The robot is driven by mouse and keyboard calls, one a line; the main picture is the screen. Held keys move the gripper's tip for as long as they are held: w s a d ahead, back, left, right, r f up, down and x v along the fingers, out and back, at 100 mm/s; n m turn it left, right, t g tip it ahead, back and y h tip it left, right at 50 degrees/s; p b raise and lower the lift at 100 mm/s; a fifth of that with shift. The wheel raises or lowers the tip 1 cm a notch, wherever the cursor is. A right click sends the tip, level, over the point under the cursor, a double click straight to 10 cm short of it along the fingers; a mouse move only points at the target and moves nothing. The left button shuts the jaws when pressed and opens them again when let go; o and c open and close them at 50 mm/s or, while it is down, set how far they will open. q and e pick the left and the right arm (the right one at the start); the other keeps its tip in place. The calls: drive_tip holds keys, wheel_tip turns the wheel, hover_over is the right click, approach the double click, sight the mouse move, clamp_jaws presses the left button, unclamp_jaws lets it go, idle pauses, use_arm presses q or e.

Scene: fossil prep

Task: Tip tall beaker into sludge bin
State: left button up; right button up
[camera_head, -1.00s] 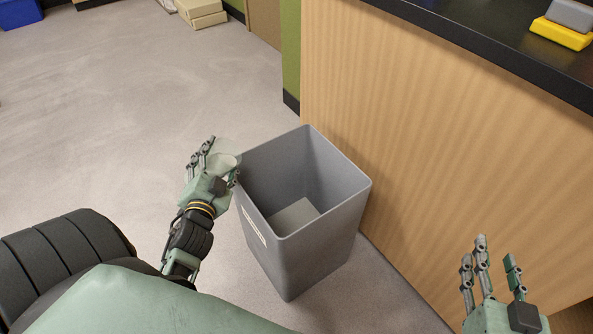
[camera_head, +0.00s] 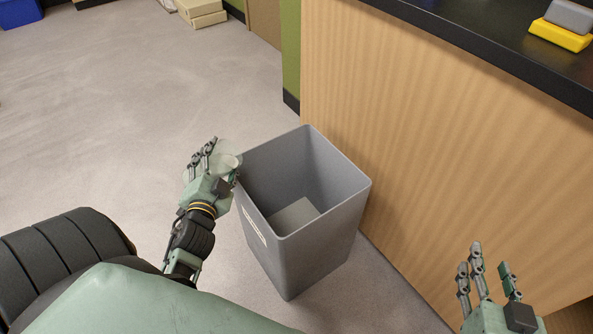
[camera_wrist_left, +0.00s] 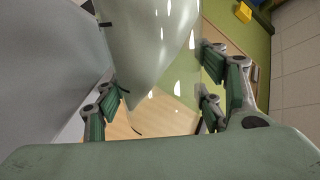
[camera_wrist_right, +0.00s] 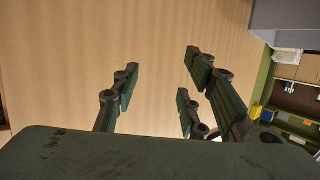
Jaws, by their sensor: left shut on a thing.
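A tall clear glass beaker (camera_head: 226,160) is held by my left gripper (camera_head: 218,164) just beside the upper left rim of the bin in the head view. The beaker (camera_wrist_left: 150,40) fills the upper middle of the left wrist view, between the fingers of my left gripper (camera_wrist_left: 165,100). Whether it holds anything I cannot tell. The grey sludge bin (camera_head: 315,245) stands open on the floor, with a white label on its side and a flat bottom visible inside. My right gripper (camera_head: 490,275) is at the lower right. Its fingers (camera_wrist_right: 165,95) are spread and empty in the right wrist view.
A wooden counter (camera_head: 430,130) with a black top (camera_head: 480,40) stands right of the bin. A yellow and grey block stack (camera_head: 563,30) sits on it. Pale boxes (camera_head: 203,12) lie on the floor at the back. The floor to the left is clear.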

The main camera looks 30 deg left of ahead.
use_arm(q)
drive_tip(key=shift+f+m, duration=0.1)
drive_tip(key=shift+m, duration=0.3)
use_arm(e)
drive_tip(key=shift+s+d+f+g, duration=0.15)
drive_tip(key=shift+s+f+g, duration=0.2)
drive_tip(key=shift+f, duration=0.25)
drive_tip(key=shift+s+d+f+g, duration=0.15)
drive_tip(key=shift+s+f+g, duration=0.15)
drive_tip(key=shift+f, duration=0.3)
use_arm(q)
drive_tip(key=shift+w+d+m+p, duration=0.2)
drive_tip(key=shift+d+m+p, duration=0.1)
drive_tip(key=shift+p, duration=0.2)
drive_tip(key=shift+w+d+m, duration=0.15)
drive_tip(key=shift+d+m, duration=0.05)
drive_tip(key=shift+m, duration=0.2)
use_arm(e)
drive_tip(key=s+d+f+g+h, duration=0.1)
drive_tip(key=s+f+g, duration=0.2)
drive_tip(key=f, duration=0.1)
drive_tip(key=shift+s+d+f, duration=0.2)
drive_tip(key=shift+s+d, duration=0.15)
drive_tip(key=shift+s, duration=0.05)
use_arm(q)
drive_tip(key=shift+r+p, duration=0.2)
drive_tip(key=shift+p, duration=0.15)
